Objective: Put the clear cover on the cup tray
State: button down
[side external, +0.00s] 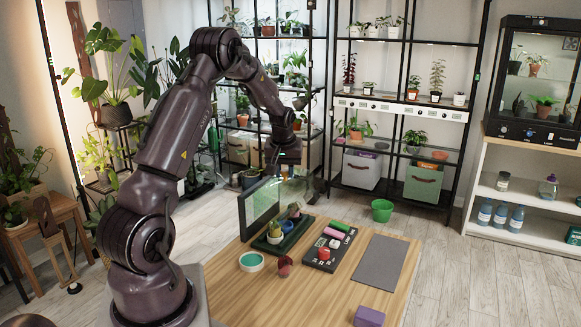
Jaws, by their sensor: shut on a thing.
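The cup tray (270,247) is dark green and holds small pots with plants, near the table's back left edge. My gripper (286,172) is above the tray, shut on what looks like the clear cover (297,190). The cover is a faint, see-through greenish shape hanging below the gripper, apart from the tray and over its right part. Its edges are hard to make out against the plants and shelf behind. The fingertips are small and dark, so their exact grip on the cover is unclear.
A teal-topped round dish (252,261), a dark red item (284,266) and a purple block (369,317) lie nearer.

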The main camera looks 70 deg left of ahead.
notch_tip(320, 180, down, 7)
jog(key=shift+f, duration=0.15)
dwell(0.7)
dwell(0.7)
jog(key=shift+c, duration=1.8)
grip_release()
jog(key=shift+f, duration=0.1)
jog(key=shift+r, duration=3.55)
